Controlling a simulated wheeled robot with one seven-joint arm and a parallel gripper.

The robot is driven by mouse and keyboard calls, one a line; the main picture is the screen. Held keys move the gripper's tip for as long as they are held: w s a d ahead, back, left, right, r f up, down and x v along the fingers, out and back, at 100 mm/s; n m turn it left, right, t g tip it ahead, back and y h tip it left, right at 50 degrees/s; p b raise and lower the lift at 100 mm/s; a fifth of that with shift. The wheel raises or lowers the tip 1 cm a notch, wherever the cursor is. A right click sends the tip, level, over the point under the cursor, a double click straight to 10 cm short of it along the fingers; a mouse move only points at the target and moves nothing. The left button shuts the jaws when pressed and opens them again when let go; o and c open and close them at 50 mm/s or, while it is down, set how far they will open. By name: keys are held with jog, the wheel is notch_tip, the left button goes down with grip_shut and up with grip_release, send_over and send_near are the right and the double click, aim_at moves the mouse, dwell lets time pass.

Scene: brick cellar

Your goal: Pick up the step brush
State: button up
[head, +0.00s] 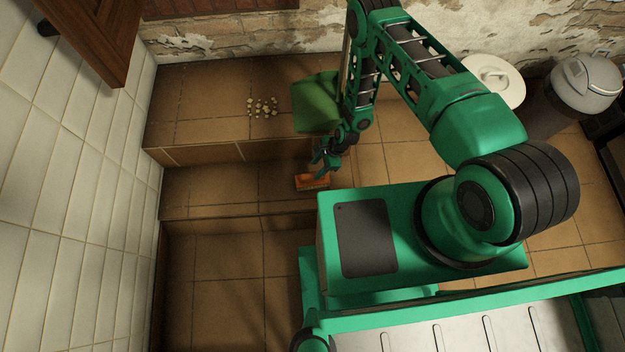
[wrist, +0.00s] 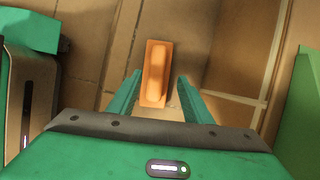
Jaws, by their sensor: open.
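The step brush (head: 312,182) is a small orange block lying on the brown tiled step. In the wrist view the brush (wrist: 157,72) lies lengthwise, with its near end between the two green fingers. My gripper (head: 324,168) is open just above and beside it in the head view. In the wrist view my gripper (wrist: 158,92) shows a gap on both sides of the brush, and neither finger touches it. Whether the fingertips are level with the brush I cannot tell. The brush's underside is hidden.
A green box-like object (head: 315,103) stands on the upper step close to my arm. Pale crumbs (head: 263,107) lie on that step. Step edges (head: 235,153) run across the scene. A white-lidded bin (head: 494,80) and a grey canister (head: 584,84) stand at the back right.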

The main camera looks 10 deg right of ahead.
aim_at(313, 174)
jog(key=shift+x, duration=3.2)
jog(key=shift+s+d+f, duration=0.15)
jog(key=shift+s+d, duration=0.05)
jog(key=shift+d, duration=0.05)
jog(key=c, duration=1)
